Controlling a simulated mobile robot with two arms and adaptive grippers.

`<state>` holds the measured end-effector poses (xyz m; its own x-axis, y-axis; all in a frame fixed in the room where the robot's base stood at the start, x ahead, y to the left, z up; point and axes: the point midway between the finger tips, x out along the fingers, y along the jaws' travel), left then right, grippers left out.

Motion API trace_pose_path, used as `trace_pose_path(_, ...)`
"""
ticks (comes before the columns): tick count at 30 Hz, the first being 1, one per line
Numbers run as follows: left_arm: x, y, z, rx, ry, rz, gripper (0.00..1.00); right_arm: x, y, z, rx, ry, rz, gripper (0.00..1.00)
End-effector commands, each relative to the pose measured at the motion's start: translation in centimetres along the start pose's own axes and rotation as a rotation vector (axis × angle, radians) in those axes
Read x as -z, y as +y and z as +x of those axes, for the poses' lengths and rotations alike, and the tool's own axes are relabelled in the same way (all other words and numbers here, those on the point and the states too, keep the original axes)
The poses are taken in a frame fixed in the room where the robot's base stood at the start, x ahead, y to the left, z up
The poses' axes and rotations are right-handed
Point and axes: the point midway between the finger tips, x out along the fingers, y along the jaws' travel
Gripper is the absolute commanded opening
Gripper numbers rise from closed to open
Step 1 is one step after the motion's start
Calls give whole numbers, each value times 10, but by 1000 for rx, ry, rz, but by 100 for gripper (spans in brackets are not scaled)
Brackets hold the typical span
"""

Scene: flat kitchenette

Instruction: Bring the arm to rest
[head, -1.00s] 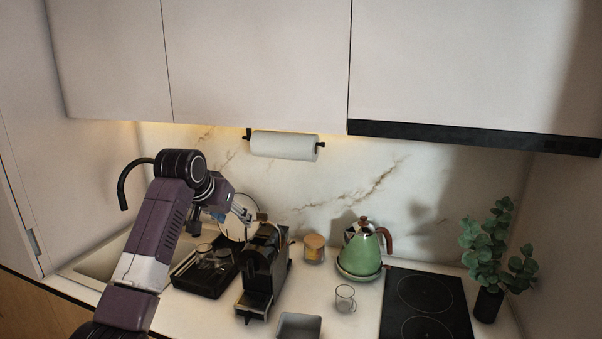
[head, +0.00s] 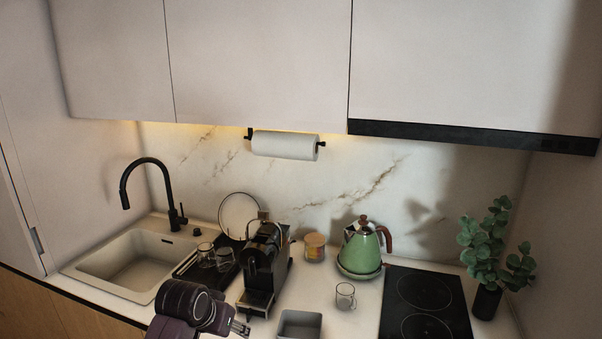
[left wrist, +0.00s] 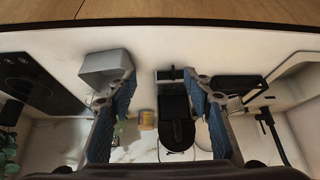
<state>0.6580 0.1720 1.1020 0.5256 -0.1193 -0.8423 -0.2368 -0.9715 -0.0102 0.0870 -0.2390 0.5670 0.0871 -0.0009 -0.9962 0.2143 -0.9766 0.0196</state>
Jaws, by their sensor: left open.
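My left arm is folded low at the bottom of the head view. Its left gripper (head: 240,328) shows only as a small dark end piece in front of the coffee machine (head: 264,262). In the left wrist view the two blue-padded fingers of the left gripper (left wrist: 161,82) are wide apart. Nothing is held between them. The coffee machine (left wrist: 176,118) shows beyond the fingers in that view, apart from them. My right gripper is in neither view.
Left to right along the counter are a sink (head: 135,265) with black tap (head: 150,175), a black tray (head: 190,268) with glasses, a jar (head: 314,247), a glass (head: 345,297), a grey container (head: 300,324), a green kettle (head: 360,250), a hob (head: 425,305) and a plant (head: 490,250).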

Motion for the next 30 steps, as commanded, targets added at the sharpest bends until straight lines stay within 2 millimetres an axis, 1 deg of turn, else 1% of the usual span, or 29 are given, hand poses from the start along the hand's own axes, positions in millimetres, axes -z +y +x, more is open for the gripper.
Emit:
trace_pose_path(1,-32,5,6,-1,-21,-2,46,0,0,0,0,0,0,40)
trace_pose_path(2,-48,8,7,0,-30,-3,46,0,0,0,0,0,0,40)
trace_pose_path(3,-69,11,9,2,-44,-4,46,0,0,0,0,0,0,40)
trace_pose_path(4,-85,14,9,3,-53,-6,46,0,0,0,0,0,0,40)
trace_pose_path(7,-138,22,6,7,-87,-12,46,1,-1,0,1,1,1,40)
trace_pose_path(8,-154,25,4,8,-96,-14,46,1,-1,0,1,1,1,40)
trace_pose_path(9,-174,28,0,10,-109,-17,46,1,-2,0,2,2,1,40)
trace_pose_path(11,-204,33,-7,14,-128,-21,46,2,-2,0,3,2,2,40)
trace_pose_path(12,-223,36,-13,16,-142,-24,46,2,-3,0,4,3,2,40)
trace_pose_path(15,-266,43,-31,23,-171,-31,46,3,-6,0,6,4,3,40)
trace_pose_path(18,-297,47,-48,30,-194,-37,46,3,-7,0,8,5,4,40)
trace_pose_path(21,-320,50,-63,35,-212,-43,46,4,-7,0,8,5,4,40)
trace_pose_path(24,-338,53,-78,41,-228,-47,46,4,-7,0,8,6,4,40)
trace_pose_path(30,-367,57,-104,50,-255,-55,46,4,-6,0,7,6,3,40)
